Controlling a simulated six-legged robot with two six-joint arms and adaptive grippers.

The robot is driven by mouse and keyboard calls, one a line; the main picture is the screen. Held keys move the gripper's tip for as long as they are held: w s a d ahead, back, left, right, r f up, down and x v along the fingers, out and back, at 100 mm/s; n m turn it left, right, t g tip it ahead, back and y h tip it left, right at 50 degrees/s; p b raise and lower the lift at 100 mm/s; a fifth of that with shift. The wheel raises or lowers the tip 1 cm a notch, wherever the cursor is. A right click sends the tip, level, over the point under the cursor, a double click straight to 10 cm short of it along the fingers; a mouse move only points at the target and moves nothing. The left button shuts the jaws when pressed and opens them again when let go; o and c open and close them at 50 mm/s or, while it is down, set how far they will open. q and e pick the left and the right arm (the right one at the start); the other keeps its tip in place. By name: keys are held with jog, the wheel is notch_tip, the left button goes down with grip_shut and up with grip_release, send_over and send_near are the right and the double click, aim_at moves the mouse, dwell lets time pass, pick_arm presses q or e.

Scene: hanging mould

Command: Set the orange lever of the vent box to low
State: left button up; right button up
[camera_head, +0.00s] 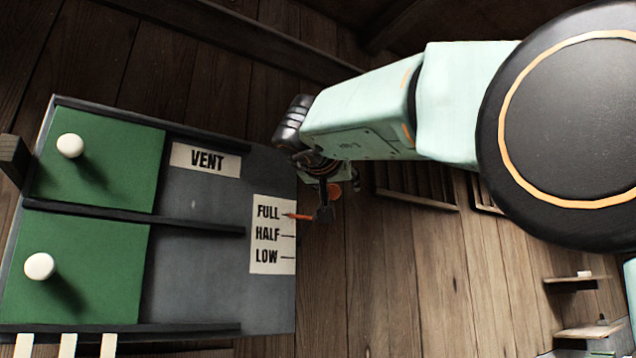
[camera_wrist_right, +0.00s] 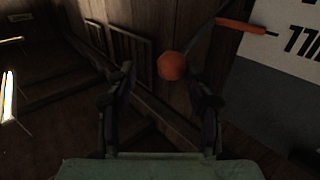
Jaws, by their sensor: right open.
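The grey vent box (camera_head: 200,270) hangs tilted on the left in the head view, with a VENT label. Its white scale (camera_head: 272,262) reads FULL, HALF, LOW from top to bottom. The lever's orange pointer (camera_head: 297,217) is at the FULL mark; it also shows in the wrist view (camera_wrist_right: 241,26). The lever's round orange knob (camera_wrist_right: 171,66) appears between my right gripper's open fingers (camera_wrist_right: 165,88), near their tips; whether they touch it I cannot tell. In the head view my right gripper (camera_head: 325,203) is beside the box's right edge, partly covering the lever. My left gripper is not in view.
Two green panels (camera_head: 100,165) with white knobs (camera_head: 70,145) (camera_head: 39,267) sit on the box's left part, between dark rails. Slatted frames (camera_head: 415,185) are on the plank wall behind my arm. Small shelves (camera_head: 575,279) are at lower right. The wall right of the box is mostly bare.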

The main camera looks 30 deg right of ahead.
jog(key=shift+w+a+f, duration=0.15)
jog(key=shift+w+a, duration=0.1)
jog(key=shift+w, duration=0.25)
jog(key=shift+w+a+f, duration=0.1)
jog(key=shift+w+a, duration=0.35)
jog(key=shift+a, duration=0.05)
jog(key=shift+s+d, duration=0.65)
jog(key=c, duration=0.5)
jog(key=shift+w+a, duration=0.3)
jog(key=shift+a, duration=0.05)
jog(key=c, duration=0.3)
jog(key=shift+w, duration=0.1)
jog(key=shift+c, duration=0.8)
jog(key=shift+s+d, duration=0.15)
jog(key=shift+s, duration=0.05)
grip_shut()
jog(key=shift+w, duration=0.1)
